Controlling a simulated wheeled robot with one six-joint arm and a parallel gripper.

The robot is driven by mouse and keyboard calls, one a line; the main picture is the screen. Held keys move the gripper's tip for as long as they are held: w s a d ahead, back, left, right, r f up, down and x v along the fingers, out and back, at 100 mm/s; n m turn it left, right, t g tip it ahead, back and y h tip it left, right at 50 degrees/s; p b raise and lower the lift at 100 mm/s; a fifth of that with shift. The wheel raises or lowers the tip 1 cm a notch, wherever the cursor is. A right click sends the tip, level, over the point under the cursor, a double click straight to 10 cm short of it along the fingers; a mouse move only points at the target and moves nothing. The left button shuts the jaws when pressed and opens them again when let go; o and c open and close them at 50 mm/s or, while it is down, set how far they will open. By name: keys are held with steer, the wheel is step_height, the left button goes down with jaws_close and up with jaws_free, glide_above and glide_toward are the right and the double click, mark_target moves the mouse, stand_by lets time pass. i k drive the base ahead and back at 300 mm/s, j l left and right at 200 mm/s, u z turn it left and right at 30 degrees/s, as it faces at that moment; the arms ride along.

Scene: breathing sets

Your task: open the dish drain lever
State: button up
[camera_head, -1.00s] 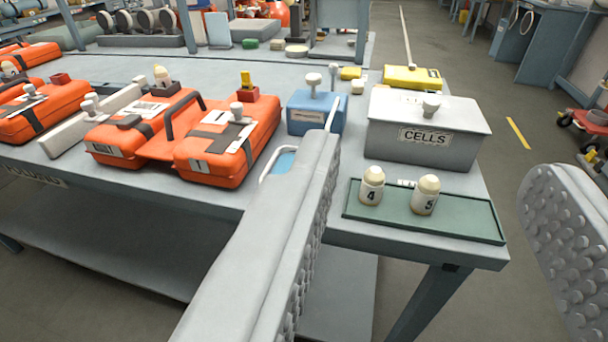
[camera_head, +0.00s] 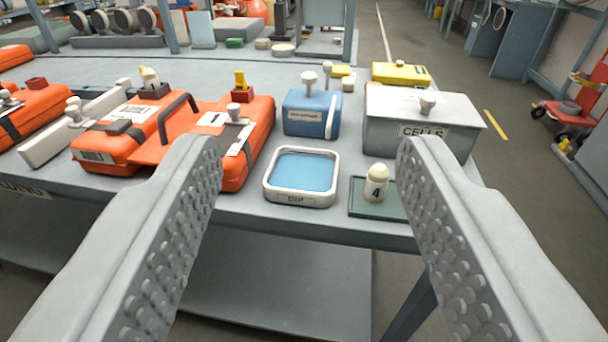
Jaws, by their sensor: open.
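A shallow dish (camera_head: 302,198) with a white rim and blue liquid stands near the bench's front edge, its front label reading something like "DIP". I cannot make out a drain lever on the dish. Behind it is a blue box (camera_head: 311,113) with a pale knob on top and a pale upright strip, perhaps a lever, at its right side. My gripper (camera_head: 311,150) is open and empty. Its two studded fingers reach in from the lower left and lower right, and the dish shows between them, beyond and apart from them.
A grey CELLS box (camera_head: 424,112) stands to the right. Bottle 4 (camera_head: 376,184) stands on a green tray (camera_head: 375,211), partly hidden by my right finger. Orange cases (camera_head: 130,157) fill the bench (camera_head: 240,207) at left. The bench's front edge runs below the dish.

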mark_target(328, 68)
steer(key=i+l, duration=0.15)
steer(key=i, duration=0.3)
steer(key=i+l, duration=0.2)
steer(key=i, duration=0.3)
steer(key=j+u, duration=0.05)
